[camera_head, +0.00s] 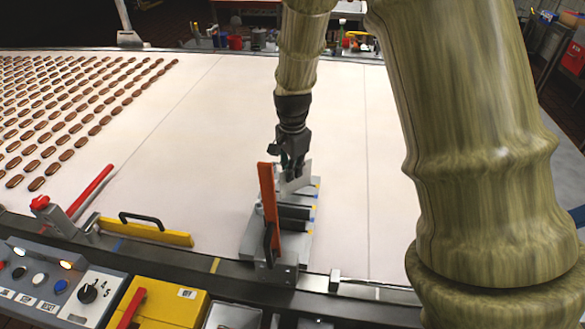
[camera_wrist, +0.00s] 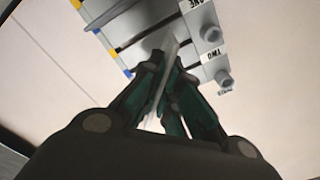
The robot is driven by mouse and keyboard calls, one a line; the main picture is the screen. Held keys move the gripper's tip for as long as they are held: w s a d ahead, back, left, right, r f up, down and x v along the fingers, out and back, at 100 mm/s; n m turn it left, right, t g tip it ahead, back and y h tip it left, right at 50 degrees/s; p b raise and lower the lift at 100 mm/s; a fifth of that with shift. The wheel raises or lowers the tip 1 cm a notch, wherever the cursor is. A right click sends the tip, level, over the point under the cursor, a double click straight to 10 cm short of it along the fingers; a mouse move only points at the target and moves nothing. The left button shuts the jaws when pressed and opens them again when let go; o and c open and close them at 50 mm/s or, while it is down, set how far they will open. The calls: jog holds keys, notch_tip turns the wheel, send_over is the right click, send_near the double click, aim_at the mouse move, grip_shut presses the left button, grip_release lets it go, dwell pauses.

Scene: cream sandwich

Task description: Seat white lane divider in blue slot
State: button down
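The white lane divider (camera_head: 304,177) is a thin pale plate at the far end of a grey slotted block (camera_head: 290,245) in the head view. It also shows edge-on in the wrist view (camera_wrist: 171,47). My gripper (camera_head: 291,172) is above that end, its dark green fingers (camera_wrist: 165,90) closed around the plate. The plate stands tilted in the wrist view, near the slot end with a blue mark (camera_wrist: 127,73). Yellow and blue marks alternate along the block's edge. The fingers hide part of the plate, and I cannot tell whether its lower edge is inside the slot.
An orange upright bar (camera_head: 268,195) stands close left of my gripper. Dark dividers (camera_head: 293,211) lie across the block. Grey knobs (camera_wrist: 223,78) and labels line its other side. A yellow bar (camera_head: 145,231) and rows of brown biscuits (camera_head: 75,110) lie left. The pale belt is clear on the right.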

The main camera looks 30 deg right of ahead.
jog(key=shift+s+f, duration=0.1)
jog(key=shift+s, duration=0.05)
jog(key=shift+f, duration=0.25)
jog(key=c, duration=2.1)
grip_release()
jog(key=shift+w+f, duration=0.1)
jog(key=shift+w, duration=0.1)
jog(key=o, duration=0.5)
jog(key=shift+s, duration=0.1)
jog(key=shift+c, duration=0.2)
notch_tip(320, 180, up, 13)
jog(key=b, duration=0.3)
jog(key=shift+b, duration=0.35)
jog(key=shift+f, duration=0.15)
